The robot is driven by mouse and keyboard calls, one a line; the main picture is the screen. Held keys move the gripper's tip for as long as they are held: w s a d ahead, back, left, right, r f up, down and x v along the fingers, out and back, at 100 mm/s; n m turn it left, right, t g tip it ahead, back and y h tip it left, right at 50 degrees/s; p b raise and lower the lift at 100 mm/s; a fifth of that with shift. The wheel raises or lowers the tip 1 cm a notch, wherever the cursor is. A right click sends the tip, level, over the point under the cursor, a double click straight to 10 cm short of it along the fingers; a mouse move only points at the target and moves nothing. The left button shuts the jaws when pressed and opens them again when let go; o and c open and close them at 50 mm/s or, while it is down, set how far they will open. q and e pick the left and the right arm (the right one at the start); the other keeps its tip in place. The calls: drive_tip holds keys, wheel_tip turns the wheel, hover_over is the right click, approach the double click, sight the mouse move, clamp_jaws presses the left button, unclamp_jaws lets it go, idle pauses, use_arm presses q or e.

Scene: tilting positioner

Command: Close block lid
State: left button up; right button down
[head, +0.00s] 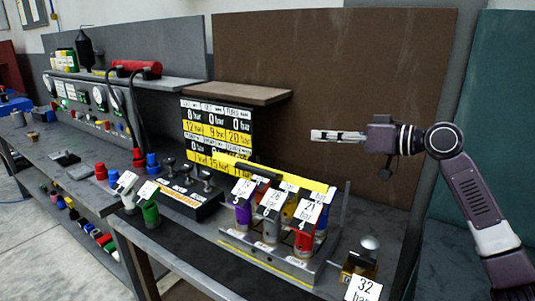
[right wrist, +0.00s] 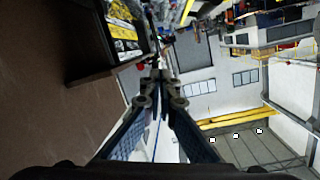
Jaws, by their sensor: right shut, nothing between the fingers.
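A metal block (head: 262,250) on the bench holds several coloured cartridges with white number tags. A long yellow strip (head: 300,181) with a dark handle-like bar stands raised behind the tags; it looks like the block's lid, and its hinge is hidden. My right gripper (head: 316,135) is shut and empty, pointing left in the air above and to the right of the block, apart from it. Its closed fingers (right wrist: 160,82) also show in the right wrist view. My left gripper is not in view.
A black and yellow pressure board (head: 216,129) stands behind a lever box (head: 187,193). A small brass part with a silver knob (head: 369,243) stands right of the block. A brown panel (head: 330,75) rises behind my right gripper. Green and white tagged pieces (head: 149,211) stand left.

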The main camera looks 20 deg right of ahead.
drive_tip(key=s+a+g+y, duration=0.1)
drive_tip(key=s+a+g, duration=0.1)
drive_tip(key=s+a, duration=0.1)
drive_tip(key=shift+f+m+y, duration=0.2)
drive_tip(key=shift+m+y, duration=0.2)
drive_tip(key=shift+s+a, duration=0.1)
drive_tip(key=shift+a, duration=0.2)
drive_tip(key=p+x, duration=0.2)
drive_tip(key=x, duration=0.2)
drive_tip(key=p+x, duration=0.3)
drive_tip(key=x, duration=0.2)
drive_tip(key=shift+a+r, duration=0.15)
drive_tip(key=shift+r, duration=0.05)
drive_tip(key=f, duration=0.1)
drive_tip(key=a+f, duration=0.1)
drive_tip(key=f+p, duration=0.1)
drive_tip(key=shift+s+a, duration=0.2)
drive_tip(key=shift+a, duration=0.1)
drive_tip(key=shift+s+a+f+p, duration=0.25)
drive_tip(key=shift+f+p, duration=0.05)
drive_tip(key=shift+f, duration=0.3)
